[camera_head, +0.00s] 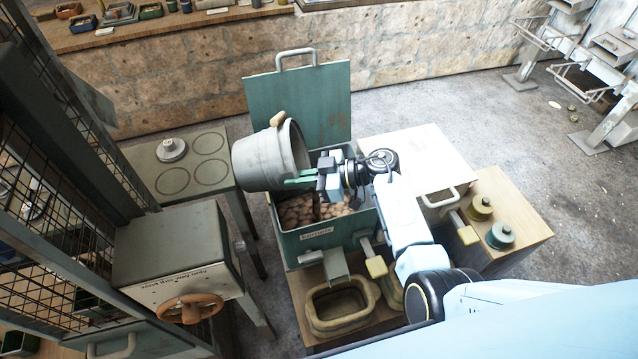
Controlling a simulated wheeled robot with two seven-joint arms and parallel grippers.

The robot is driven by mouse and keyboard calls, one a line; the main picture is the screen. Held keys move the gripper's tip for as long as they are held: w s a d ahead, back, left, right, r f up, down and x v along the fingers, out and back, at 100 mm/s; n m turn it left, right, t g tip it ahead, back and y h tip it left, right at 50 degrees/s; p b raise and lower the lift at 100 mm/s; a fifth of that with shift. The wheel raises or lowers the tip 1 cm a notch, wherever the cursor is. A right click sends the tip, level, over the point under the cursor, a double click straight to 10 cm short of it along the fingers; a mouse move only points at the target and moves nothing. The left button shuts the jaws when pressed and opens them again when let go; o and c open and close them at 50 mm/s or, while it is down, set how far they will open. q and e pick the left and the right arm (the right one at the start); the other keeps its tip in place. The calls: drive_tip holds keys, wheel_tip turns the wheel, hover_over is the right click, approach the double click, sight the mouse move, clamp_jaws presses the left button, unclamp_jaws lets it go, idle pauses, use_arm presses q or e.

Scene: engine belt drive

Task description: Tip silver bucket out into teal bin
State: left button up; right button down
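The silver bucket (264,160) is tilted on its side above the left part of the teal bin, with its rim end toward the right. Its tan handle grip (278,119) shows at the top. My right gripper (299,182) has its green fingers at the bucket's rim and appears shut on it. The inside of the bucket is mostly hidden. The teal bin (316,243) stands below with its lid (300,100) raised at the back. Brown lumps (300,211) lie inside the bin. My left gripper is out of view.
A white-topped box (418,152) stands right of the bin. Two round lidded pots (500,235) sit on the wooden table (526,206). A tan-rimmed tub (341,307) is in front. A grey table with ring marks (207,152) and a handwheel box (173,247) stand left.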

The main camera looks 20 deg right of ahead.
drive_tip(key=shift+d+r, duration=0.1)
drive_tip(key=shift+d, duration=0.1)
drive_tip(key=shift+d+y+b, duration=0.3)
drive_tip(key=shift+d+b, duration=0.05)
idle(0.5)
drive_tip(key=shift+a, duration=0.1)
drive_tip(key=shift+s+d+f+y+b, duration=0.15)
drive_tip(key=shift+d+f+y+b, duration=0.15)
drive_tip(key=shift+d+f+b, duration=0.15)
idle(0.8)
drive_tip(key=shift+r, duration=0.1)
drive_tip(key=shift+s+d+r+t+y+b, duration=0.15)
drive_tip(key=shift+d+t+y+b, duration=0.15)
drive_tip(key=shift+d+y+b, duration=0.4)
idle(2.0)
drive_tip(key=shift+s+d+m+t+y+b, duration=0.15)
drive_tip(key=shift+d+m+t+y+b, duration=0.15)
drive_tip(key=shift+d+y+b, duration=0.35)
idle(2.2)
